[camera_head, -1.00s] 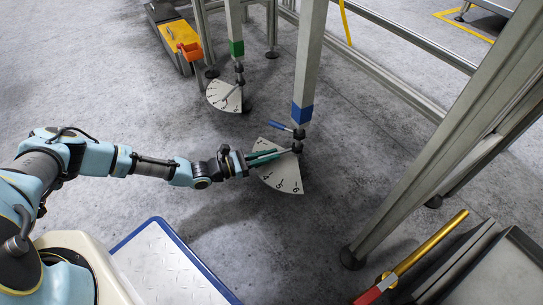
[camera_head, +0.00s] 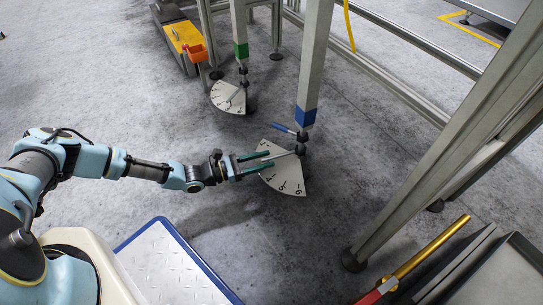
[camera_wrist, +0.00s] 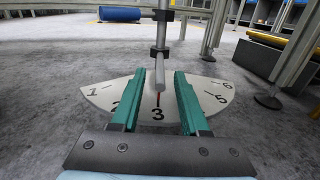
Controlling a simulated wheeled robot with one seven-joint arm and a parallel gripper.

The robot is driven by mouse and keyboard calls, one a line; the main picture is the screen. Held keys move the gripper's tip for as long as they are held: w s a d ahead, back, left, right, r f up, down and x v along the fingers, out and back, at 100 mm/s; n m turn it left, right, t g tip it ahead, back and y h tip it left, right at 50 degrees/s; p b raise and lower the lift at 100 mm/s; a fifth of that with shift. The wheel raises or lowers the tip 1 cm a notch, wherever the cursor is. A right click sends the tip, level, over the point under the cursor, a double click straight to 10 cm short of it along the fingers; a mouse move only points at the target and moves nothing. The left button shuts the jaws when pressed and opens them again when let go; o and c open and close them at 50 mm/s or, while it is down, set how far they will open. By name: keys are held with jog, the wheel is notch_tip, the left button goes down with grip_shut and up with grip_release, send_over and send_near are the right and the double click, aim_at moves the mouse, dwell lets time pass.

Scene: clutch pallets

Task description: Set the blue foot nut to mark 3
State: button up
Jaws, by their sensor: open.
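The blue-banded leg (camera_head: 305,117) ends in a dark foot nut (camera_head: 301,149) above a white fan-shaped dial (camera_head: 290,180). The dial's numbers 1 to 6 show in the wrist view (camera_wrist: 100,94). A thin grey lever (camera_head: 283,156) runs from the nut toward my gripper (camera_head: 262,161). In the wrist view the lever (camera_wrist: 159,75) points at mark 3, with a red line just above the 3. My gripper is open, one teal finger on each side of the lever, with gaps visible. A blue-handled lever (camera_head: 284,128) sticks out left above the nut.
A green-banded leg (camera_head: 241,50) has its own dial (camera_head: 228,97) behind. An orange and yellow unit (camera_head: 188,40) stands at back left. A frame post (camera_head: 430,150) and a yellow bar (camera_head: 430,248) are at right.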

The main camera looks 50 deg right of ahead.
jog(key=p+v, duration=0.1)
jog(key=v, duration=0.6)
jog(key=shift+a, duration=0.25)
jog(key=shift+w+r, duration=0.1)
jog(key=shift+w, duration=0.05)
jog(key=w+a+r+m+t+y+p, duration=0.2)
jog(key=w+a+r+m+y, duration=0.35)
jog(key=a+r, duration=0.55)
jog(key=w+a+r+m+t+y+p, duration=0.1)
jog(key=w+a+r+m+y, duration=0.4)
jog(key=w+a+r+y, duration=0.5)
jog(key=s+a+r+m+t+p, duration=0.3)
jog(key=a+r+t, duration=0.4)
jog(key=a+r, duration=1.2)
notch_tip(320, 180, up, 40)
jog(key=s+p, duration=0.1)
jog(key=p, duration=3.6)
jog(key=shift+s+d+f, duration=0.15)
jog(key=shift+s+d, duration=0.05)
jog(key=shift+d, duration=0.15)
